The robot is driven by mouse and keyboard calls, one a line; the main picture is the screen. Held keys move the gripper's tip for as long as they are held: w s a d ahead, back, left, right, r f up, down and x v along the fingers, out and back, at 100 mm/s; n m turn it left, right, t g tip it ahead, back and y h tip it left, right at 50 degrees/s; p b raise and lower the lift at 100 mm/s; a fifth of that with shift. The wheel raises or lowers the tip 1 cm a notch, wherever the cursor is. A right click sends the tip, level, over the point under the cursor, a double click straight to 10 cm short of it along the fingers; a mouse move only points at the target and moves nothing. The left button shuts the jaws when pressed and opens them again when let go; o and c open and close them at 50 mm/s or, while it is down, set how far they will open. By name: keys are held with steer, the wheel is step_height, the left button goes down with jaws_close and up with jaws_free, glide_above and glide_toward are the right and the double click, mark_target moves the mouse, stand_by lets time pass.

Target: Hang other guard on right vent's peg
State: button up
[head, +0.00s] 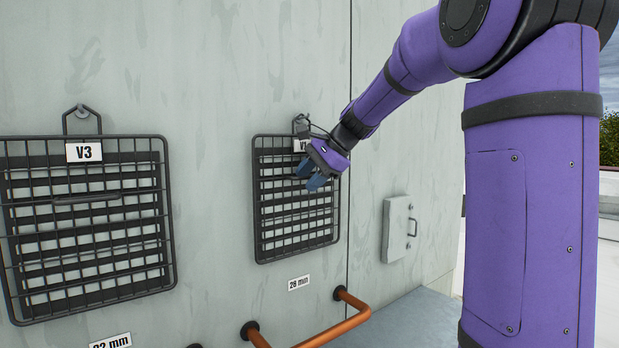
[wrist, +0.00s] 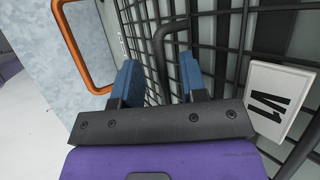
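A black wire guard with a V1 label (head: 258,200) lies upright against the right vent's dark slats. The top of its hanging loop (head: 299,117) is at the right vent's peg, partly covered by my wrist, so I cannot tell exactly how it sits. My gripper (head: 316,183) is in front of this guard's upper part. In the wrist view its blue fingers (wrist: 158,85) are apart, on either side of the guard's dark handle bar (wrist: 165,45), with gaps showing. The V1 label (wrist: 280,98) is right of the fingers there.
Another guard, labelled V3 (head: 85,153), hangs by its loop on the left peg (head: 82,111). Below are size labels, 28 mm (head: 299,283) and 32 mm (head: 110,341). An orange rail (head: 335,325) projects low down, and a small grey hatch (head: 398,230) is to the right.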

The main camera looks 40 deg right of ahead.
steer(key=v, duration=1.1)
steer(key=s+a+f+n+g+h, duration=0.2)
steer(key=s+a+f+n, duration=0.45)
steer(key=s+a, duration=0.45)
steer(key=s+a+f+n+h, duration=0.1)
steer(key=s+a+f+n, duration=0.2)
steer(key=s+f, duration=0.3)
steer(key=s+a+f+n+h, duration=0.2)
steer(key=s+a+f+n, duration=0.1)
steer(key=s+f+n, duration=0.3)
steer(key=shift+s+a+t, duration=0.3)
steer(key=shift+f+n, duration=0.15)
steer(key=shift+n, duration=0.1)
stand_by(0.4)
